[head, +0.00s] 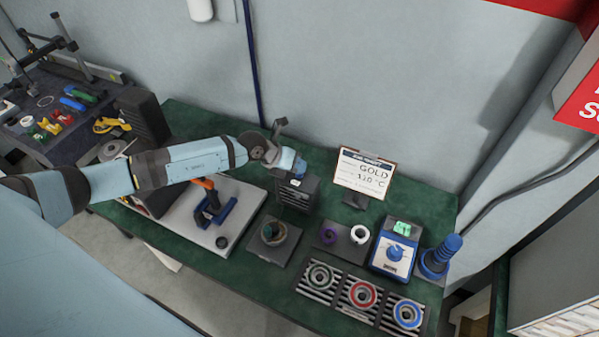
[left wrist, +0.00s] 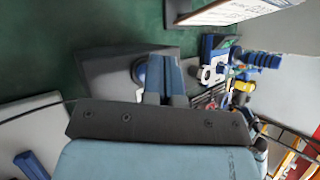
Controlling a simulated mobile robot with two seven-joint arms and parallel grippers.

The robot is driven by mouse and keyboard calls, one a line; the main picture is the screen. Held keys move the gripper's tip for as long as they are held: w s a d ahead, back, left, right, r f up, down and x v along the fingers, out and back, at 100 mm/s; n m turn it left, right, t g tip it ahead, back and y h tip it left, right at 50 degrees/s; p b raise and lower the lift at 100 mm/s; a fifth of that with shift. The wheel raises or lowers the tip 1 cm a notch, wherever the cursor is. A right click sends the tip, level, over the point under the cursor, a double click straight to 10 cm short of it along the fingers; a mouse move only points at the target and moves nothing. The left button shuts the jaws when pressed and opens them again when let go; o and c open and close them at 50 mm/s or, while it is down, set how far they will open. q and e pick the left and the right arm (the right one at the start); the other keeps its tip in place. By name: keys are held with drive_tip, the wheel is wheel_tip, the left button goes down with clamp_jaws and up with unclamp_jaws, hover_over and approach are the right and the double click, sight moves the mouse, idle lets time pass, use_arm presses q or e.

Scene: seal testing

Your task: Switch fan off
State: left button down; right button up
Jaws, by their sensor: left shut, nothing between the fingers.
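A dark grey box (head: 296,195), which looks like the fan, stands near the back middle of the green bench. My left gripper (head: 297,181) is right over its top, shut and empty. In the left wrist view the closed blue fingers (left wrist: 163,62) are in front of the box's dark face (left wrist: 105,66), beside a round grey knob-like part (left wrist: 138,72) partly hidden by them. I cannot tell whether the fingers touch it, nor the switch position. My right gripper is in neither view.
A white board with a blue and orange clamp (head: 213,207) lies to the left. Ring trays (head: 318,281), a blue dial unit (head: 393,253) and a blue stacked post (head: 441,255) are at the front right.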

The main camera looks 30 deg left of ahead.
use_arm(q)
drive_tip(key=shift+r, duration=0.25)
wheel_tip(320, 180, up, 5)
drive_tip(key=p, duration=0.4)
drive_tip(key=shift+f, duration=0.2)
drive_tip(key=shift+r, duration=0.7)
